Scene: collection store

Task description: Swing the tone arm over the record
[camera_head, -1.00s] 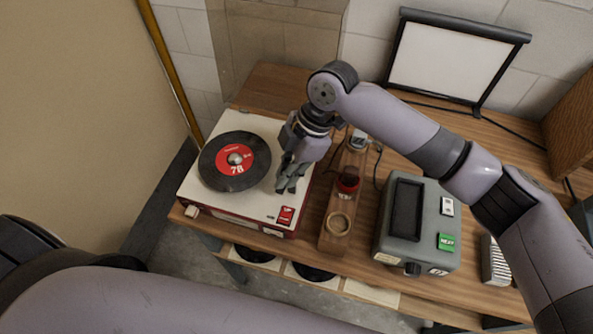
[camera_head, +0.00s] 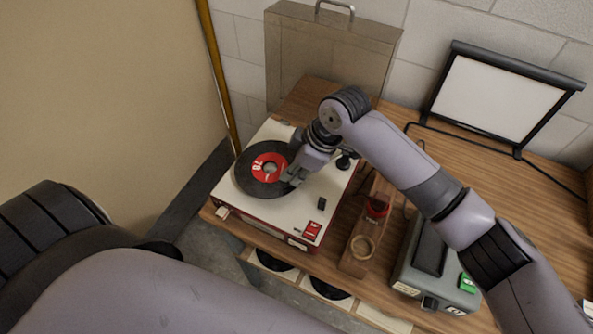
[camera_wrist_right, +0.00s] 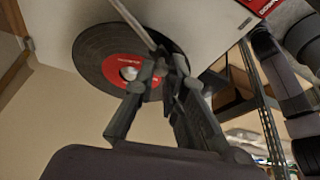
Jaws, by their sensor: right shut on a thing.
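The black record with a red label (camera_head: 262,176) lies on the white and red record player (camera_head: 262,208) at the left of the table. The record also shows in the right wrist view (camera_wrist_right: 100,48). My right gripper (camera_head: 293,178) is at the record's right edge, low over it. In the right wrist view the gripper (camera_wrist_right: 168,68) is shut on the thin metal tone arm (camera_wrist_right: 139,24), which reaches across the record's edge. Whether the tone arm's tip touches the record is hidden by the fingers. My left gripper is out of view.
A wooden block with a red-topped item (camera_head: 377,206) stands right of the player. Beyond it is a grey device (camera_head: 408,262). The table's back middle is clear.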

